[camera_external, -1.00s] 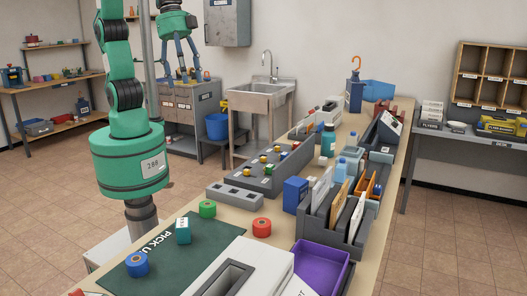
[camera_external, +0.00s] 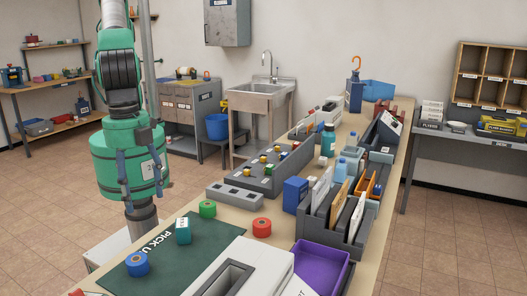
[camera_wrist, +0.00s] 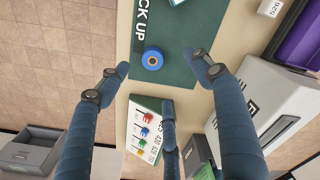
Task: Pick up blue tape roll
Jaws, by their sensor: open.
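The blue tape roll (camera_external: 137,264) lies on the dark green pick-up mat (camera_external: 205,240) at the near left of the long table. In the wrist view the roll (camera_wrist: 152,58) lies on the mat between the spread fingertips, well below them. My gripper (camera_external: 140,192) hangs fingers down in front of my green column, above and behind the roll in the external view. It is open and empty, and nothing touches the roll. The wrist view shows three blue fingers of my gripper (camera_wrist: 162,78) spread apart.
A teal box (camera_external: 183,230) stands on the mat. Green (camera_external: 207,209) and red (camera_external: 262,228) tape rolls sit beyond it. A white slotted box (camera_external: 265,262) and a purple bin (camera_external: 322,264) stand to the right.

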